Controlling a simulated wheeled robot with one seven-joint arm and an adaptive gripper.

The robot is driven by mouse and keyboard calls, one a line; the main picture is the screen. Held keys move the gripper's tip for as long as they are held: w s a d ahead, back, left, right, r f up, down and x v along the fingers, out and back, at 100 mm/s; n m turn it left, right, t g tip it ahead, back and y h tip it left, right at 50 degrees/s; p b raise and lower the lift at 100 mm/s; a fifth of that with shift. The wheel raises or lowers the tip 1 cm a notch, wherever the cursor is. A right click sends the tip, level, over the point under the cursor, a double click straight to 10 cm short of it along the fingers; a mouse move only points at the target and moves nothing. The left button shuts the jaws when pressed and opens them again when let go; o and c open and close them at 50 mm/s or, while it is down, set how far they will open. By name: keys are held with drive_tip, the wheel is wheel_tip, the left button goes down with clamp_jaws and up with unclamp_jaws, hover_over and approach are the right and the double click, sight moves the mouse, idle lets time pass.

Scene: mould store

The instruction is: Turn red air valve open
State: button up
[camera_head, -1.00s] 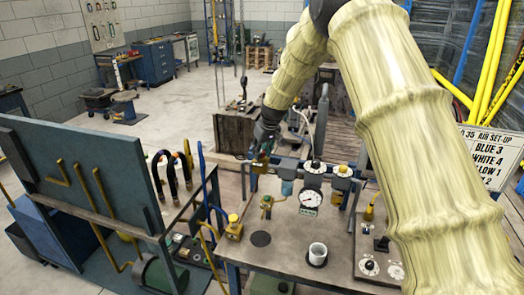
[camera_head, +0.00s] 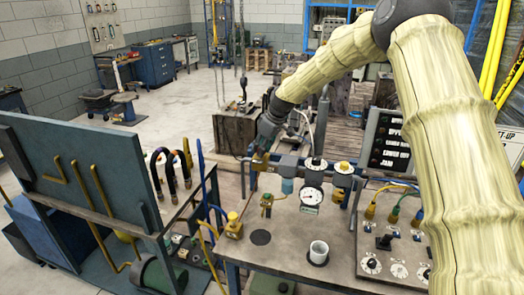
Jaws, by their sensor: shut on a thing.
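My gripper (camera_head: 258,163) is at the left end of the pipe assembly at the back of the bench (camera_head: 262,278). It is shut on a small part there, which I take to be the red air valve. My fingers and wrist hide most of this part, so its handle angle cannot be read.
A control panel (camera_head: 397,248) with knobs and cables is at right. A blue-grey upright board (camera_head: 85,178) stands at left.

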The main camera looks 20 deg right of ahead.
drive_tip(key=n+g, duration=0.1)
drive_tip(key=n, duration=0.2)
drive_tip(key=n+y+b, duration=0.1)
drive_tip(key=n, duration=0.2)
drive_tip(key=shift+w+d+g+y, duration=0.2)
drive_tip(key=shift+g+y, duration=0.1)
drive_tip(key=shift+g, duration=0.1)
drive_tip(key=n+g, duration=0.2)
drive_tip(key=n, duration=0.4)
drive_tip(key=shift+w+b, duration=0.1)
drive_tip(key=shift+b, duration=0.2)
drive_tip(key=shift+n, duration=0.3)
drive_tip(key=shift+g, duration=0.3)
drive_tip(key=o, duration=1)
drive_tip(key=shift+a, duration=0.1)
drive_tip(key=shift+r, duration=0.1)
drive_tip(key=v, duration=1.2)
